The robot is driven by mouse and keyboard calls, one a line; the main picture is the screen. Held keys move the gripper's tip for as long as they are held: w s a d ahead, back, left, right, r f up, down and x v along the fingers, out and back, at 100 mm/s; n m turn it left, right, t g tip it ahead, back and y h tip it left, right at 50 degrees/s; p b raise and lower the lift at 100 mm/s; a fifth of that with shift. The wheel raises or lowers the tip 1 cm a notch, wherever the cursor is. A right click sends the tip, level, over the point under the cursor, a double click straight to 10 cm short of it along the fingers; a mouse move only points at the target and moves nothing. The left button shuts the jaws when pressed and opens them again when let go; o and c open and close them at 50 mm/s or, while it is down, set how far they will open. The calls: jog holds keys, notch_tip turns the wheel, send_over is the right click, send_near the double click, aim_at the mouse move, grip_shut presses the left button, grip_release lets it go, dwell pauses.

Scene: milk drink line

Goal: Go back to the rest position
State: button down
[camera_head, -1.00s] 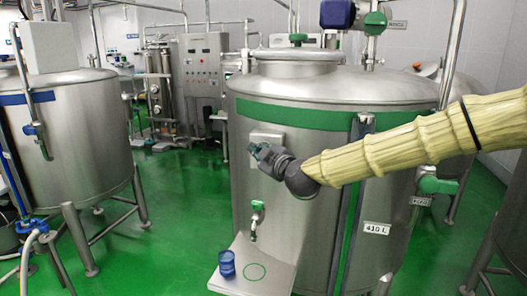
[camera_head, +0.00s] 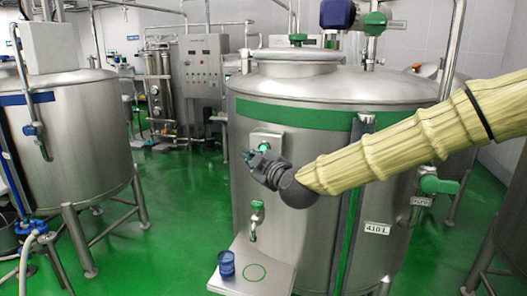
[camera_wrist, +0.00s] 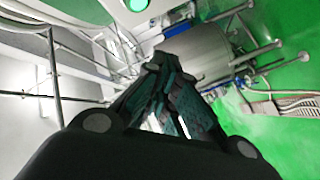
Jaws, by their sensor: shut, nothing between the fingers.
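My gripper (camera_head: 250,158) is in front of the large steel tank (camera_head: 300,180), at the end of my arm with its pale ribbed sleeve. It is shut with nothing held. In the wrist view, my gripper (camera_wrist: 165,62) shows its dark fingers together. A lit green button (camera_head: 264,146) on a plate on the tank is partly behind the gripper. It also shows in the wrist view (camera_wrist: 138,4), at the top edge. I cannot tell from the head view how far the gripper is from the button.
A blue cup (camera_head: 226,264) stands on a small shelf (camera_head: 283,283) beside a green ring mark. A tap (camera_head: 256,215) is above it. Another steel tank (camera_head: 65,140) stands at left, a control cabinet (camera_head: 200,65) behind. Green floor (camera_head: 175,225) is free between the tanks.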

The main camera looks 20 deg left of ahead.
jog(key=shift+s, duration=0.4)
jog(key=s+d+f+m+g+h, duration=0.2)
jog(key=s+d+f+m, duration=0.3)
jog(key=f, duration=0.9)
jog(key=s+d+f+m+g+h, duration=0.1)
jog(key=s+d+f+g+h, duration=0.15)
jog(key=d+f, duration=0.8)
jog(key=s+d+f+m+g+h, duration=0.1)
jog(key=s+d+f+m+h, duration=0.2)
jog(key=f, duration=1.5)
jog(key=s+d+f+m+g+h, duration=0.1)
jog(key=s+d+f+m+g, duration=0.1)
jog(key=s+d+f, duration=0.4)
jog(key=s+d+f+m+g+h, duration=0.1)
jog(key=s+d+f+m, duration=0.3)
jog(key=s+d, duration=0.7)
jog(key=s+d+f+m+g+h, duration=0.2)
jog(key=s+d+f, duration=0.7)
jog(key=s, duration=0.7)
jog(key=shift+s+d+m+g, duration=0.2)
jog(key=shift+s+m+g, duration=0.15)
jog(key=shift+m+g, duration=0.55)
jog(key=shift+f, duration=0.1)
